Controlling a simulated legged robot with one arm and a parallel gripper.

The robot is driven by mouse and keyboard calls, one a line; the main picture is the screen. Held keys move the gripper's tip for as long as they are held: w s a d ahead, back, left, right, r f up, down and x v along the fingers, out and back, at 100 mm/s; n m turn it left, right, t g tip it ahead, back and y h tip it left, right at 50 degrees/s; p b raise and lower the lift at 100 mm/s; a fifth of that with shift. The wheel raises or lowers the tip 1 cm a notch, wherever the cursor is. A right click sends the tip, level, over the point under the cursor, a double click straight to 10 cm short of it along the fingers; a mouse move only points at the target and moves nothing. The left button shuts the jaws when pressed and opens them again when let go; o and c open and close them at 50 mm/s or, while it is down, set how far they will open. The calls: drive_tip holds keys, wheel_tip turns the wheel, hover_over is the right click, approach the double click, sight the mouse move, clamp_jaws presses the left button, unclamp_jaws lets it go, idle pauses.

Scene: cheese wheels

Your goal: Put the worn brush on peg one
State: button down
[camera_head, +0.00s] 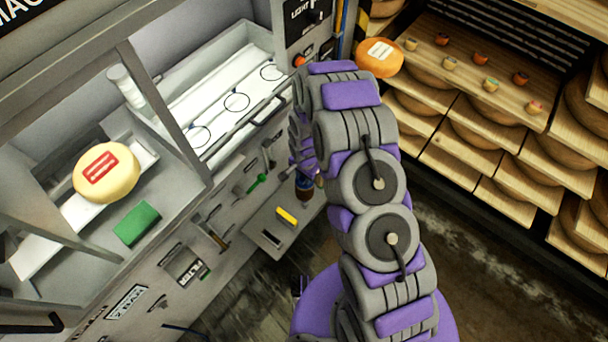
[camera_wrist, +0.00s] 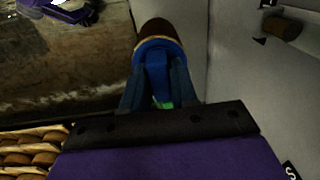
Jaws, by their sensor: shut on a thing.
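My gripper (camera_wrist: 160,85) is shut on a brown-and-blue brush (camera_wrist: 160,32), with its round brown end pointing away from the wrist. A small green bit shows between the fingers. I cannot tell from its bristles how worn it is. In the head view the brush (camera_head: 304,188) is small and partly hidden by my arm, in front of the grey cabinet's front panel. In the wrist view a short brown peg (camera_wrist: 284,28) sticks out of the grey panel at the upper right, apart from the brush. No peg number is readable.
The grey cabinet front (camera_head: 195,262) carries several hanging tools, including a green-handled one (camera_head: 257,184). A small shelf (camera_head: 268,240) below holds a yellow item (camera_head: 287,216). A cheese wheel (camera_head: 106,172) and green block (camera_head: 137,224) lie left. Wooden cheese racks (camera_head: 475,160) stand right.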

drive_tip(key=shift+f+b, duration=0.5)
drive_tip(key=shift+f, duration=2.55)
drive_tip(key=c, duration=0.8)
unclamp_jaws()
drive_tip(key=shift+r, duration=0.1)
wheel_tip(320, 180, up, 16)
drive_tip(key=shift+s+f+p, duration=0.1)
drive_tip(key=shift+p, duration=0.95)
drive_tip(key=shift+d+r, duration=0.1)
drive_tip(key=shift+r, duration=0.6)
